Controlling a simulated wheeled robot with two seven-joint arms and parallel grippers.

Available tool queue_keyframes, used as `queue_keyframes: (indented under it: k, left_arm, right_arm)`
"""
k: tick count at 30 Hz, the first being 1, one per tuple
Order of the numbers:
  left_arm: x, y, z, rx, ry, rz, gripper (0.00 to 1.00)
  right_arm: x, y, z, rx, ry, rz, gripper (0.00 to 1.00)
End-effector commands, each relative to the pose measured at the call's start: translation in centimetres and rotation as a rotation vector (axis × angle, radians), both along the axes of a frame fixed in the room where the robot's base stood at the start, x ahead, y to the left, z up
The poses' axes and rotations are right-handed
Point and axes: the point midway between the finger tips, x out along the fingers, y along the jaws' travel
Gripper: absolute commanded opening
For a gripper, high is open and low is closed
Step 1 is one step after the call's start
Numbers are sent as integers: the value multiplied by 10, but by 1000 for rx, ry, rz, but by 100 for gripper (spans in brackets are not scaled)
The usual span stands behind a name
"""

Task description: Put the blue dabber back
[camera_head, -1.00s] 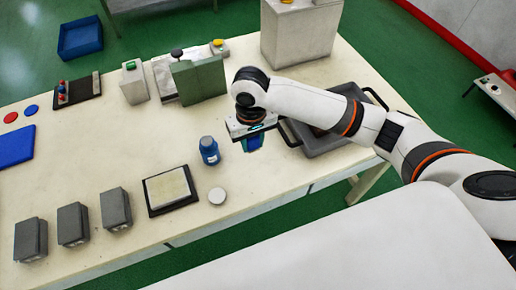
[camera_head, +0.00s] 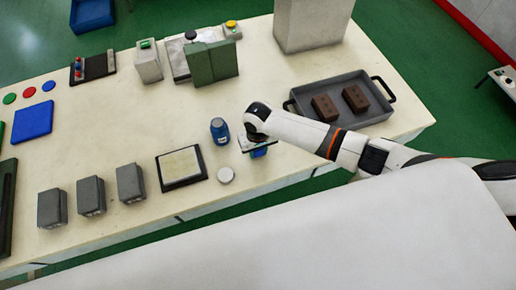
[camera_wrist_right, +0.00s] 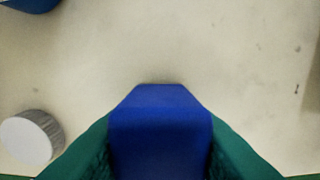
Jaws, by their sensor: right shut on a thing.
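The blue dabber (camera_head: 261,153) is held in my right gripper (camera_head: 259,148), seen small and partly hidden below the wrist in the head view. In the right wrist view the dabber (camera_wrist_right: 160,130) is a blue block between the green fingers of my right gripper (camera_wrist_right: 160,150), which is shut on it. It is over the pale table, near the front edge; I cannot tell its height. A blue bottle (camera_head: 219,131) stands just left of the gripper, and its edge shows in the wrist view (camera_wrist_right: 30,4). My left gripper is out of view.
A white round disc (camera_head: 226,175) lies left of the gripper, beside a dark-framed pad (camera_head: 160,172). A grey tray (camera_head: 376,116) with two brown blocks is at the right. Several grey boxes (camera_head: 91,195) stand at the left front. A green block (camera_head: 210,63) stands behind.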

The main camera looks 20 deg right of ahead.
Motion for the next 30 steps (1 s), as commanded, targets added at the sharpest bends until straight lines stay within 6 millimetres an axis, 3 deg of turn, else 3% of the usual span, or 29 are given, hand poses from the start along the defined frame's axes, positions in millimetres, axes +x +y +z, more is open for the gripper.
queue_keyframes:
  k: [11,12,15,24,30]
  left_arm:
    - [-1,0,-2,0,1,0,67]
    - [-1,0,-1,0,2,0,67]
    - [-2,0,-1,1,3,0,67]
    - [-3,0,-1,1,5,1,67]
    - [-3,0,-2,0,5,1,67]
  right_arm:
    - [0,0,-4,1,-1,0,10]
    - [0,0,-3,0,-1,0,39]
    - [0,0,-3,0,-1,0,54]
    - [0,0,-2,0,-1,0,54]
    - [1,0,21,1,-3,2,54]
